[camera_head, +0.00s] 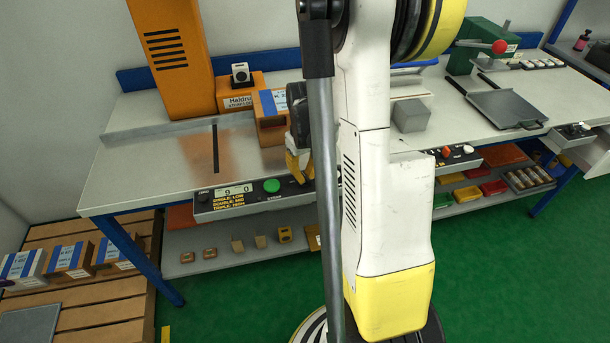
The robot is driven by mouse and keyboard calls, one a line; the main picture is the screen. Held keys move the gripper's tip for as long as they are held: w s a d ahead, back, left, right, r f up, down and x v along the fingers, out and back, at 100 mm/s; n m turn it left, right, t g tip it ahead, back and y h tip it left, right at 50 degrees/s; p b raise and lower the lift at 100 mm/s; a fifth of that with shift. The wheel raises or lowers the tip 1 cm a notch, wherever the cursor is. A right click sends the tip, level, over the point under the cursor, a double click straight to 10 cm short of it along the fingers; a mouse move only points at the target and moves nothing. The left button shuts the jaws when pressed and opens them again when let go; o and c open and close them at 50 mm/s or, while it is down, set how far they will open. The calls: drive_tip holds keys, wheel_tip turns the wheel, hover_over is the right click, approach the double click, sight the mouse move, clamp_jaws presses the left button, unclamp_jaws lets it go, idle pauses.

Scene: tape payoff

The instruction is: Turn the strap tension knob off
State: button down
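A black knob on a white plate (241,74) sits on top of the orange box (240,103) lettered "Haldru…" at the back of the table. Another small dark knob (203,196) is at the left end of the front control panel (240,205). I cannot tell from their markings which is the strap tension knob, nor read either setting. My gripper (299,166), with yellow fingers, points down near the panel's right part, right of the green button (271,185). It is apart from both knobs. My arm partly hides it, and its finger gap is unclear.
An orange column (172,55) stands at the back left. A carton (270,130) stands behind my gripper. A grey block (411,115) and dark tray (507,107) are farther right. The left tabletop (165,165) is clear. Small blocks lie on the lower shelf (210,250).

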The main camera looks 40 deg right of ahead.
sight(304, 176)
drive_tip(key=n, duration=0.5)
drive_tip(key=shift+a+n, duration=0.1)
drive_tip(key=shift+n, duration=2.4)
drive_tip(key=c, duration=1.5)
unclamp_jaws()
wheel_tip(304, 176, up, 12)
drive_tip(key=shift+a, duration=0.1)
